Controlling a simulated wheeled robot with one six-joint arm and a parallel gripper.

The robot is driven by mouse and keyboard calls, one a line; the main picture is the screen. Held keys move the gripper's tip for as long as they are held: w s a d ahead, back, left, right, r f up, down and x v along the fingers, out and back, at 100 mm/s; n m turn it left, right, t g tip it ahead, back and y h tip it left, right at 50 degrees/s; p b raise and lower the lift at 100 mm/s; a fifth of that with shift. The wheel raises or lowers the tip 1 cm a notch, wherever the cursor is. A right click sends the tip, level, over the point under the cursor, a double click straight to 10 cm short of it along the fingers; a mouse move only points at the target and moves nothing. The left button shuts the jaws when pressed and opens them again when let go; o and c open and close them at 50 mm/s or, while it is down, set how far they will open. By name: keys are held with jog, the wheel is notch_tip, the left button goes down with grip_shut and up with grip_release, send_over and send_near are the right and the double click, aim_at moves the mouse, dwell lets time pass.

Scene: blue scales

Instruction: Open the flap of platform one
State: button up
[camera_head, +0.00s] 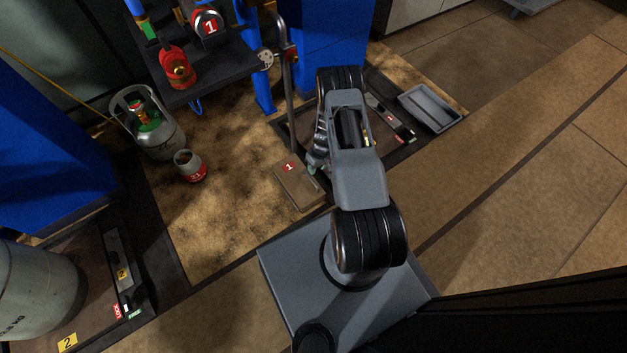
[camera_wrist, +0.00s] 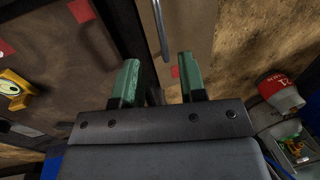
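The flap of platform one (camera_head: 296,187) is a brown panel with a red "1" label, lying flat and apparently closed at the near left corner of platform one (camera_head: 302,128). My gripper (camera_head: 312,168) is at the flap's right side in the head view, mostly hidden by my arm. In the wrist view, the two green fingers of my gripper (camera_wrist: 157,75) are apart with nothing seen between them. A brown panel with a red mark, likely the flap (camera_wrist: 193,35), lies beyond the right finger. A thin metal bar (camera_wrist: 160,30) shows just ahead of the finger gap.
A small grey cylinder with a red band (camera_head: 189,166) and a larger gas cylinder (camera_head: 154,128) stand left of the platform. A metal post (camera_head: 289,95) rises by the platform. A grey tray (camera_head: 429,108) lies at right.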

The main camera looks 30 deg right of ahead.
aim_at(312, 180)
jog(key=f+b, duration=0.1)
jog(key=f, duration=0.1)
jog(key=a+f+b, duration=0.1)
jog(key=f, duration=0.5)
jog(key=shift+a+b, duration=0.3)
jog(key=shift+b, duration=0.1)
jog(key=shift+c, duration=0.5)
grip_shut()
jog(key=shift+r, duration=0.1)
